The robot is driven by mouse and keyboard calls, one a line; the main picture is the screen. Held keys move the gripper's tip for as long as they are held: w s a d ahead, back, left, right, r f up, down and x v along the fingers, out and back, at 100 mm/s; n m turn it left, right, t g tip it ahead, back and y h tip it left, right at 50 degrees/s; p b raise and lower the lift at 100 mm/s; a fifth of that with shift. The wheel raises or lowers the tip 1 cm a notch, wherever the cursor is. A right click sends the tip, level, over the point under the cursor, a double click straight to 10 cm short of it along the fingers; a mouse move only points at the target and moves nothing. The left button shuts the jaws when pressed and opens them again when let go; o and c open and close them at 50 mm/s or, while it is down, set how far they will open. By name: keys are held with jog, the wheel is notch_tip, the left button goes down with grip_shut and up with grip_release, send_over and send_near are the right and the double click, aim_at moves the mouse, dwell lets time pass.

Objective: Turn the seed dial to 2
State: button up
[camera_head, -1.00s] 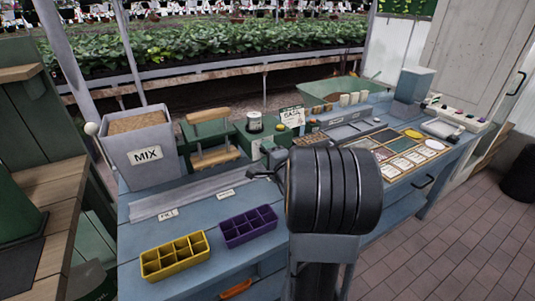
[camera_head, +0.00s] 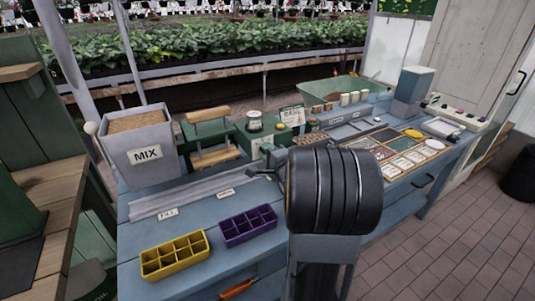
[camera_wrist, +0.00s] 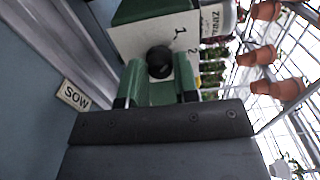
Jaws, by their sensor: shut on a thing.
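The seed dial is a round black knob (camera_wrist: 160,61) on a white plate (camera_wrist: 133,38) marked 1 and 2, on the front of a green box. In the wrist view the plate appears rotated, with the 1 and 2 to the right of the knob. My gripper (camera_wrist: 161,80) is at the knob, one finger on each side, shut on it. I cannot make out a pointer on the knob. In the head view my gripper (camera_head: 270,168) is in front of the green seeder box (camera_head: 258,134), and my arm hides part of the bench.
A purple tray (camera_head: 247,224) and a yellow tray (camera_head: 175,254) lie at the bench front. A grey MIX bin (camera_head: 145,155) stands at the left. A SOW label (camera_wrist: 73,96) lies left of my gripper. Small pots (camera_wrist: 256,55) show at the right.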

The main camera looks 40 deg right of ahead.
jog(key=shift+m+b, duration=2.3)
jog(key=shift+m, duration=1.9)
jog(key=o, duration=0.9)
